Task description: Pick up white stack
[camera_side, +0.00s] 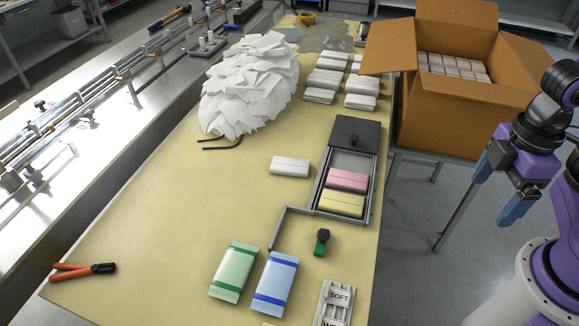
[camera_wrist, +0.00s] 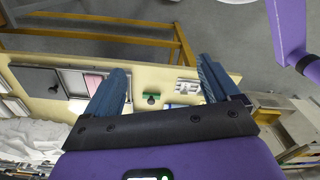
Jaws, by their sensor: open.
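A small white stack (camera_side: 290,166) lies flat on the beige table, just left of a dark grey tray. The tray (camera_side: 372,190) holds a pink stack (camera_side: 347,180) and a yellow stack (camera_side: 342,203). More white stacks (camera_side: 325,82) lie in two rows toward the back of the table. My gripper (camera_side: 499,190) is open and empty, off the table's right side and well away from the white stack. In the wrist view my two blue fingers (camera_wrist: 162,85) are spread with nothing between them.
A cardboard box (camera_side: 450,110) with packed white stacks stands at the back right. A big pile of white sheets (camera_side: 250,85) is at the back left. Green (camera_side: 234,271) and blue (camera_side: 275,283) packs and orange pliers (camera_side: 82,270) lie in front. The table's left middle is clear.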

